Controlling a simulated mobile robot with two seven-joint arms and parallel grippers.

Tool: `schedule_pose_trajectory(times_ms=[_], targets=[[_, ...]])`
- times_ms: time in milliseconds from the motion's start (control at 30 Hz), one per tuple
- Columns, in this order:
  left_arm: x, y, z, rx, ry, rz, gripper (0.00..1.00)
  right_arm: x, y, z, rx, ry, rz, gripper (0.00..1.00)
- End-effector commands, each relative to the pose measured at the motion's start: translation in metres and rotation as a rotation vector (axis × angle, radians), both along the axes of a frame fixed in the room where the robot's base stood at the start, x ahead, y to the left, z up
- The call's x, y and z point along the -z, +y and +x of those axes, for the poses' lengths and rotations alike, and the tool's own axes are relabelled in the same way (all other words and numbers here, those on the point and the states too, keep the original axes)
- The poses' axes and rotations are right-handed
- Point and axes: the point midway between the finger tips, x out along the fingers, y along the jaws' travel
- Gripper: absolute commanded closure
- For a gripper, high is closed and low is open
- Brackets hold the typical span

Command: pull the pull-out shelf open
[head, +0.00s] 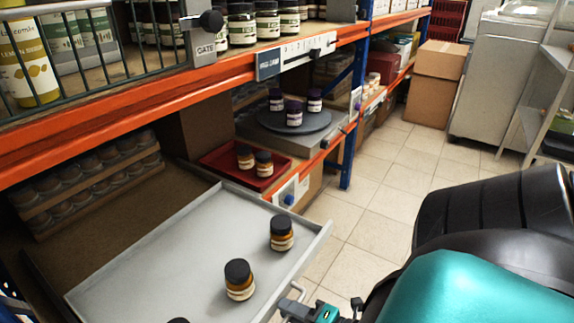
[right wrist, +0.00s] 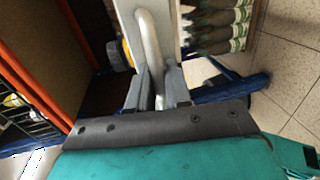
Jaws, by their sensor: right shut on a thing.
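The pull-out shelf (head: 150,255) is a light grey tray with a low rim, sticking out from the lower level of the orange rack. Amber jars with black lids stand on it, one near its right corner (head: 281,233) and one nearer me (head: 239,280); another lid shows at the bottom edge. My right gripper (head: 296,301) is at the shelf's front edge. In the right wrist view its fingers (right wrist: 158,88) are closed around the curved metal handle (right wrist: 151,45). My left gripper is not in view.
A red tray (head: 222,178) with two jars and a dark turntable (head: 293,121) with purple-lidded jars sit further along the rack. A wire gate (head: 120,35) fronts the upper shelf. Cardboard boxes (head: 434,85) stand beyond. The tiled floor (head: 385,185) is clear.

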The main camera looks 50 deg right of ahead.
Motion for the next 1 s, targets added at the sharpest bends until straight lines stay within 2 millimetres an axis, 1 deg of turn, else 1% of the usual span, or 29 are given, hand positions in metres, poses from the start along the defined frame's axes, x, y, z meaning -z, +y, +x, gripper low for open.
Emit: schedule_pose_trajectory(times_ms=[200, 233, 367, 400, 633, 733, 867, 1000], targets=[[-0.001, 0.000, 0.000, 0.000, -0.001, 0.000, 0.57, 0.000, 0.000, 0.000, -0.001, -0.001, 0.000, 1.00], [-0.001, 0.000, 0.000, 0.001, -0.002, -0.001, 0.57, 0.000, 0.000, 0.000, -0.001, -0.001, 0.000, 0.80], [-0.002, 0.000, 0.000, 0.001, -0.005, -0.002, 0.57, 0.000, 0.000, 0.000, -0.001, -0.001, 0.000, 0.67], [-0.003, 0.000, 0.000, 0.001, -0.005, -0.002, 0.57, 0.000, 0.000, 0.000, -0.001, -0.001, 0.000, 0.66], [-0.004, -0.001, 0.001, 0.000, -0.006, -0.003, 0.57, 0.000, 0.000, -0.001, -0.001, 0.000, 0.000, 0.66], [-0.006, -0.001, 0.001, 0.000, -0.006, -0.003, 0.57, -0.002, 0.000, -0.008, 0.000, 0.002, 0.001, 0.66], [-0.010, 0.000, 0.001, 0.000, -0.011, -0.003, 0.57, -0.007, -0.002, -0.029, 0.002, 0.005, 0.000, 0.66], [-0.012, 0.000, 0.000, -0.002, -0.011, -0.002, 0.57, -0.013, -0.005, -0.061, 0.002, 0.006, 0.001, 0.66]])
